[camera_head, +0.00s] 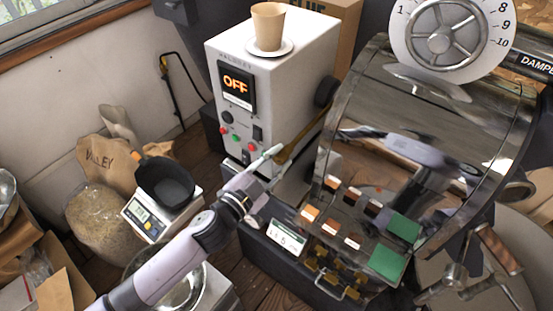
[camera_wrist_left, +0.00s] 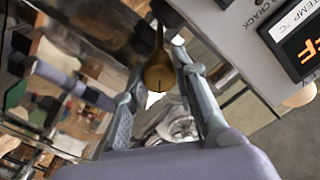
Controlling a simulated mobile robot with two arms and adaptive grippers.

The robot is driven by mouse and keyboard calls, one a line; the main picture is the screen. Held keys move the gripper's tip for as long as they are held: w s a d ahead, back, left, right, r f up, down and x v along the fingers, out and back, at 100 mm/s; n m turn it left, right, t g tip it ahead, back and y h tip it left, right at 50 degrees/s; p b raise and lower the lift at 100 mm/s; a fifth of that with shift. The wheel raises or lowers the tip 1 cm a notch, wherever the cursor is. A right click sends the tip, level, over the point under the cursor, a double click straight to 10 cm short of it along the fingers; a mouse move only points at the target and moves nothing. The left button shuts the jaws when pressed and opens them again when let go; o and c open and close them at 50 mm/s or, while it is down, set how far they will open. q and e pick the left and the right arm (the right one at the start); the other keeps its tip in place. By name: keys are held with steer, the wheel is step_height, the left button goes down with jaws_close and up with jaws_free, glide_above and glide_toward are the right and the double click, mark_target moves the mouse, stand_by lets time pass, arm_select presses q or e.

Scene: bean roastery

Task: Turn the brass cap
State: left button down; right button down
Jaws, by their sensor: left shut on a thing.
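The brass cap (camera_wrist_left: 158,76) is a rounded brass piece on a stem, between the two fingers of my left gripper (camera_wrist_left: 158,62) in the left wrist view. In the head view, the brass-coloured piece (camera_head: 287,152) shows between the white control cabinet and the roaster drum. My left gripper (camera_head: 268,156) reaches it from the front left and is shut on it. The gripper hides part of the brass piece in the head view. My right gripper is in neither view.
The white control cabinet (camera_head: 270,85) reads OFF and carries a paper cup (camera_head: 268,25) on a saucer. The roaster drum (camera_head: 430,140) stands close on the right. A sample board (camera_head: 350,225) lies below it. A black pan (camera_head: 166,182) sits on a scale at left.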

arm_select(q)
steer(key=m, duration=0.4)
steer(key=shift+m, duration=1.6)
steer(key=c, duration=1.3)
jaws_free()
steer(key=v, duration=1.2)
